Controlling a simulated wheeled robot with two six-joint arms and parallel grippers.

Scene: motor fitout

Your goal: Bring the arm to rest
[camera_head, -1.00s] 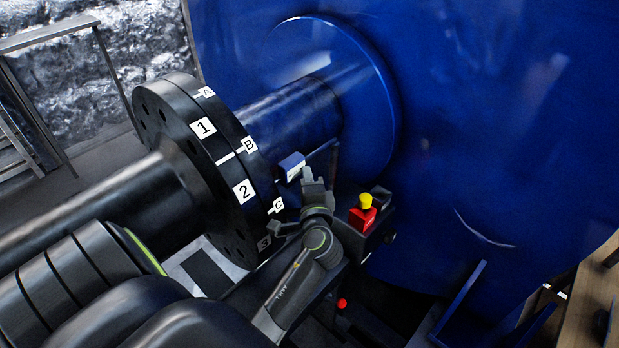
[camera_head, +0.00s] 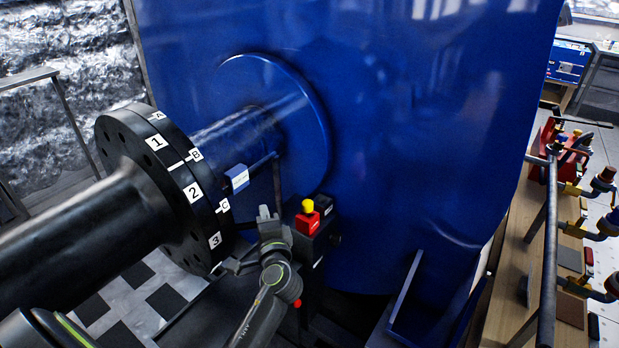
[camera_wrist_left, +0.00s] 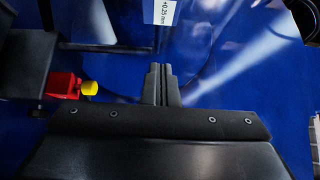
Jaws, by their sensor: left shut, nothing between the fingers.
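My left arm comes in from the lower left in the head view. Its gripper (camera_head: 265,213) points up, in front of the blue motor housing (camera_head: 420,120) and just right of the black flange coupling (camera_head: 185,185). In the left wrist view the two fingers (camera_wrist_left: 162,84) are together with nothing between them. A small blue gauge box (camera_head: 237,178) is above the gripper in the head view; a "+0.25 mm" label (camera_wrist_left: 160,11) shows in the wrist view. My right gripper is not in view.
A red block with a yellow button (camera_head: 307,218) stands close right of the gripper; it also shows in the wrist view (camera_wrist_left: 62,85). A thick shaft (camera_head: 80,240) runs to the flange from the left. A wooden bench (camera_head: 505,285) with pipes and valves is at the right.

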